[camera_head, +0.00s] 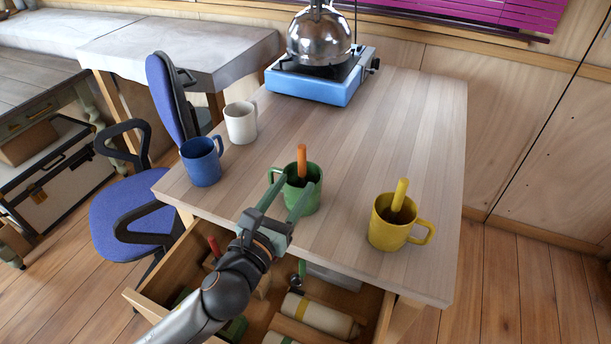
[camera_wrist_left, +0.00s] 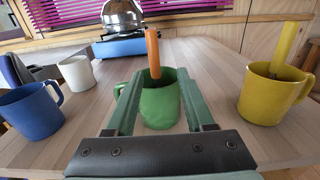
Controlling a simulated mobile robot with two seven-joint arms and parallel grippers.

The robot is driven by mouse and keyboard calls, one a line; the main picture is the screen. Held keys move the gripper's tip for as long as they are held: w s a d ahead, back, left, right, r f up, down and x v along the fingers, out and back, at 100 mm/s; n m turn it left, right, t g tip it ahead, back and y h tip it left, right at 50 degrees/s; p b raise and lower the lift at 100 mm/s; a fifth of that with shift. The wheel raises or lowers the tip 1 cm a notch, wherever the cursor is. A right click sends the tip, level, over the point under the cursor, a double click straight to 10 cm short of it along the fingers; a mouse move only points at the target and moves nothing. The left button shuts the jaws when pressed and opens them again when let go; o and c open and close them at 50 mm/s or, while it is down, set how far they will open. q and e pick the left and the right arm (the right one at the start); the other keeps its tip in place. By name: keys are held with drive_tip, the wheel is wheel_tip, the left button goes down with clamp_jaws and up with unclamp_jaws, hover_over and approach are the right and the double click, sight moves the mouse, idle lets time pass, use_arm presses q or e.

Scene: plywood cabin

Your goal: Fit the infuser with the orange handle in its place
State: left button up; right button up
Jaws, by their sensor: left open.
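The infuser with the orange handle (camera_head: 302,160) stands in the green mug (camera_head: 312,196), its handle sticking up above the rim and its lower part hidden inside. The infuser handle (camera_wrist_left: 153,54) and green mug (camera_wrist_left: 160,106) also show in the left wrist view. My left gripper (camera_head: 288,193) is open at the near side of the green mug. Its two fingers (camera_wrist_left: 155,103) appear on either side of the mug in the left wrist view, with nothing held; I cannot tell whether they touch it. My right gripper is not in view.
A yellow mug (camera_head: 388,232) with a yellow handle (camera_head: 400,194) in it stands to the right. A blue mug (camera_head: 201,168) and a white mug (camera_head: 240,128) stand left. A kettle (camera_head: 320,38) sits on a blue stove (camera_head: 312,88) at the back. An open drawer (camera_head: 150,306) lies below the table edge.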

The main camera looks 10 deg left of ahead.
sight(301, 174)
use_arm(q)
drive_tip(key=w, duration=0.4)
drive_tip(key=shift+w+d, duration=0.15)
drive_tip(key=shift+d, duration=0.25)
drive_tip(key=w, duration=0.5)
drive_tip(key=shift+w+d+f+p, duration=0.1)
drive_tip(key=shift+w+p, duration=0.05)
drive_tip(key=shift+p, duration=0.15)
drive_tip(key=shift+c, duration=0.2)
clamp_jaws()
